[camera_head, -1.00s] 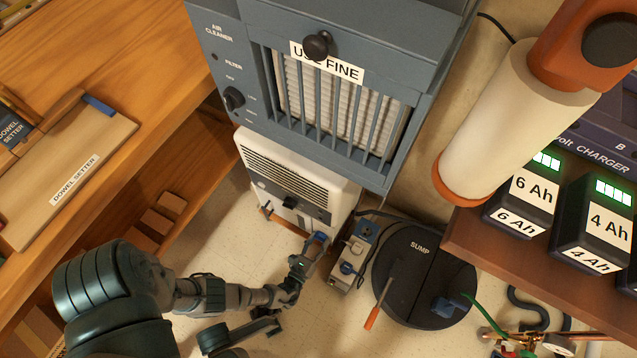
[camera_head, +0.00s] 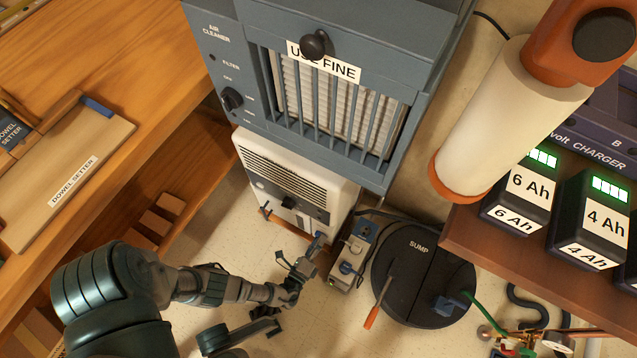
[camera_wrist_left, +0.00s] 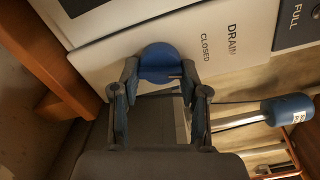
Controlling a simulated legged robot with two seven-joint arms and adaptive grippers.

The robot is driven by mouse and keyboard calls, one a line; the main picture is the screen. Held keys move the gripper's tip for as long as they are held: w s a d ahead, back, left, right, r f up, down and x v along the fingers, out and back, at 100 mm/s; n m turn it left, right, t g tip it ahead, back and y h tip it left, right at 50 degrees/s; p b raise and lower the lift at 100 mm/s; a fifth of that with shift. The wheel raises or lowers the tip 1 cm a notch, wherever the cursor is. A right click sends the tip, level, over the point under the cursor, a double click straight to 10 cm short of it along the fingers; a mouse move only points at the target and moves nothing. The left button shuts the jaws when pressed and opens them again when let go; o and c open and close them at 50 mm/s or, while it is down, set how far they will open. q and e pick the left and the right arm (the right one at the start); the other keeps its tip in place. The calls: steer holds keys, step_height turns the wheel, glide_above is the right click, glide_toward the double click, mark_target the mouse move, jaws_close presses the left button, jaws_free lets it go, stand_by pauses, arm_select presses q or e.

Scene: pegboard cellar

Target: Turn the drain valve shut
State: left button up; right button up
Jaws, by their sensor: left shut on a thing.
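The drain valve's blue handle (camera_head: 320,238) sits low on the front of a white slatted unit (camera_head: 290,188). In the left wrist view, its rounded blue handle (camera_wrist_left: 160,63) lies between the fingertips, beside the printed words DRAIN and CLOSED. My left gripper (camera_head: 303,260) reaches in from the lower left. In the wrist view, the left gripper (camera_wrist_left: 160,80) is shut on the handle, with a finger at each side. The fingers and palm hide part of the valve behind the handle. My right gripper cannot be made out.
A grey box with blue parts (camera_head: 352,255) stands close right of the valve. Beyond it is a round black sump lid (camera_head: 422,275) with an orange-tipped rod. A wooden bench (camera_head: 110,225) bounds the left.

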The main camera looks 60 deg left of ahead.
arm_select(q)
steer(key=shift+a+n, duration=0.2)
steer(key=shift+n, duration=0.9)
steer(key=shift+a+n, duration=0.2)
steer(key=shift+n, duration=0.9)
steer(key=shift+s, duration=0.1)
steer(key=o, duration=1)
steer(key=shift+o, duration=0.7)
steer(key=shift+d, duration=0.1)
